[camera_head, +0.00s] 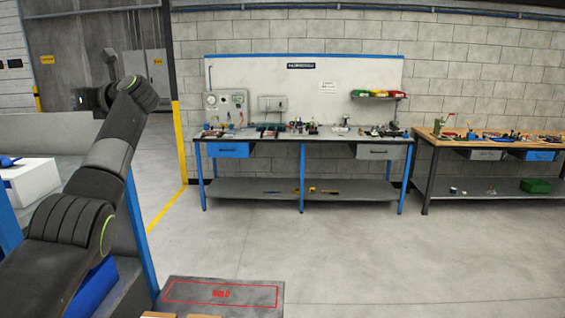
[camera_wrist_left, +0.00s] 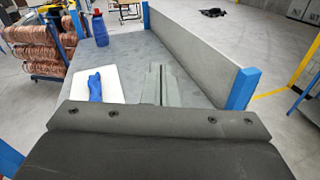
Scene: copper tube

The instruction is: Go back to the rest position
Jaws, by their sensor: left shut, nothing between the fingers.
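My left arm (camera_head: 115,150) comes in from the lower left of the head view and is raised, with its wrist (camera_head: 92,98) at the upper left. In the left wrist view my left gripper (camera_wrist_left: 159,84) shows its two grey fingers side by side, shut and empty. They are seen above a grey bench surface (camera_wrist_left: 197,62), beside a white box (camera_wrist_left: 75,86) with a blue object (camera_wrist_left: 95,86) on it. The fingers appear apart from these things. My right gripper is in neither view.
Copper coils (camera_wrist_left: 40,50) sit on a rack at the left of the wrist view, near a blue bottle (camera_wrist_left: 100,28). A grey panel (camera_wrist_left: 195,45) edges the bench. A far workbench (camera_head: 305,138) stands against the wall.

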